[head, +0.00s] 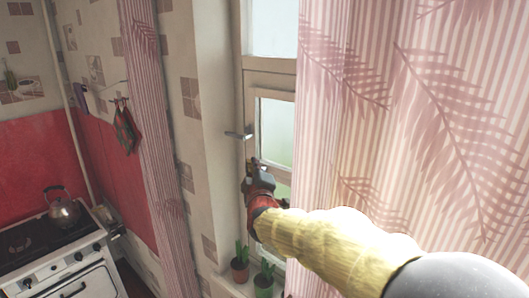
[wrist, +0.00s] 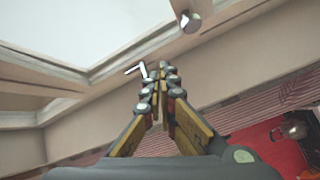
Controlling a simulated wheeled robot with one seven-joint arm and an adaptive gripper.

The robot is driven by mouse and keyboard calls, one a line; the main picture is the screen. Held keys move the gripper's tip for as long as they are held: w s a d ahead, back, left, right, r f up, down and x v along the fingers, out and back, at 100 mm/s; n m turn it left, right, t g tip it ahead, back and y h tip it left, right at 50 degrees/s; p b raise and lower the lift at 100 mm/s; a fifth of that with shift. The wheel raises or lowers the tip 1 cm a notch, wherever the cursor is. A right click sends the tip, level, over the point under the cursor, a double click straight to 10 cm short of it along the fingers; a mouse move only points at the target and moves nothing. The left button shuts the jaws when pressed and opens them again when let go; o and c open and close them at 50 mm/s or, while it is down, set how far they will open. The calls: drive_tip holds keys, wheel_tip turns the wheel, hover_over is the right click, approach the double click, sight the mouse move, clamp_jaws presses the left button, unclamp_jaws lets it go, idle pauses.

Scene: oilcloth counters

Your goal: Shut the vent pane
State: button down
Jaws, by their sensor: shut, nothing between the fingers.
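The window (head: 268,78) has a pale wooden frame, and a small framed pane (head: 277,128) shows left of the striped curtain. I take this to be the vent pane, but cannot tell how far it stands open. A metal handle (head: 238,135) sticks out left from its frame. My gripper (head: 254,163) is shut and empty, just below that handle and close to the frame. In the wrist view my gripper's fingertips (wrist: 160,68) are together, beside a small bright hooked piece (wrist: 137,69). Contact with the frame cannot be told. The curtain hides the window's right side.
A striped pink curtain (head: 400,110) hangs close on the right, behind my arm. A narrow curtain (head: 152,120) hangs at the left. Potted plants (head: 240,270) stand on the sill below. A stove with a kettle (head: 63,210) is at the lower left.

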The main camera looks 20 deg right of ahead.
sight(254, 151)
drive_tip(key=w+f+n+p, duration=0.1)
drive_tip(key=w+n, duration=0.4)
drive_tip(key=w, duration=0.5)
drive_tip(key=shift+f+n+y+p, duration=0.25)
drive_tip(key=shift+n+y+p, duration=0.1)
drive_tip(key=shift+n+y, duration=0.05)
drive_tip(key=shift+d, duration=0.1)
drive_tip(key=shift+w+d+r+m+g+h+p, duration=0.15)
drive_tip(key=shift+w+d+m+g+h+p, duration=0.35)
drive_tip(key=shift+w+d+h+p, duration=0.6)
drive_tip(key=shift+w+d, duration=0.3)
drive_tip(key=shift+s+d, duration=0.1)
drive_tip(key=shift+d, duration=0.05)
